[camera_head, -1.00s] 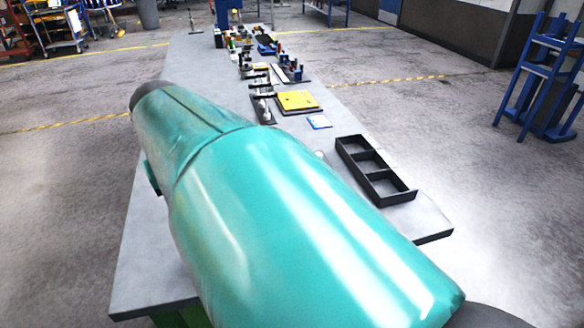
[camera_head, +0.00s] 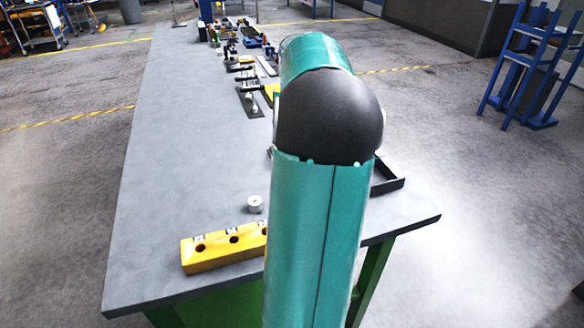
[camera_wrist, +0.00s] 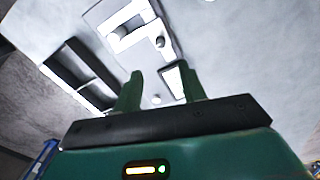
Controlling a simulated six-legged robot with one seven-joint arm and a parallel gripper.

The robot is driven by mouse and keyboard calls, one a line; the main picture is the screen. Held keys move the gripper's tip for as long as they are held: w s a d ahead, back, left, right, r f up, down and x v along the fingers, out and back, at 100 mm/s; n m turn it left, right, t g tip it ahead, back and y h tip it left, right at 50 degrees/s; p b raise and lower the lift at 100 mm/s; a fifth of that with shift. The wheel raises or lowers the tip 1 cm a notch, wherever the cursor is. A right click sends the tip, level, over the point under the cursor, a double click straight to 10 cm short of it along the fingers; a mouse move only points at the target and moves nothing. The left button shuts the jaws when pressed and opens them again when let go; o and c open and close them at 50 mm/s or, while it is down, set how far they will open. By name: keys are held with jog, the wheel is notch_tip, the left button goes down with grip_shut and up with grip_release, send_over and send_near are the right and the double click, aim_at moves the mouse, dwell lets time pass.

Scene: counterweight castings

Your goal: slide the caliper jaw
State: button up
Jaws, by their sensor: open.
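My gripper (camera_wrist: 159,69) is open in the wrist view, with its two green fingers apart and nothing between them. It is above the worktable, and pale objects lie beyond the fingertips. One is a bright white angular piece (camera_wrist: 124,42) with a dark gap.
A black compartment tray (camera_wrist: 85,72) lies left of the fingers; its corner shows in the head view (camera_head: 390,182). A yellow block with holes (camera_head: 222,249) and a small metal cylinder (camera_head: 255,204) stand near the front edge. The grey table (camera_head: 180,130) is clear at left.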

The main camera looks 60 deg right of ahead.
notch_tip(320, 180, down, 12)
jog(key=shift+f, duration=0.15)
dwell(0.3)
jog(key=shift+w, duration=0.1)
grip_shut()
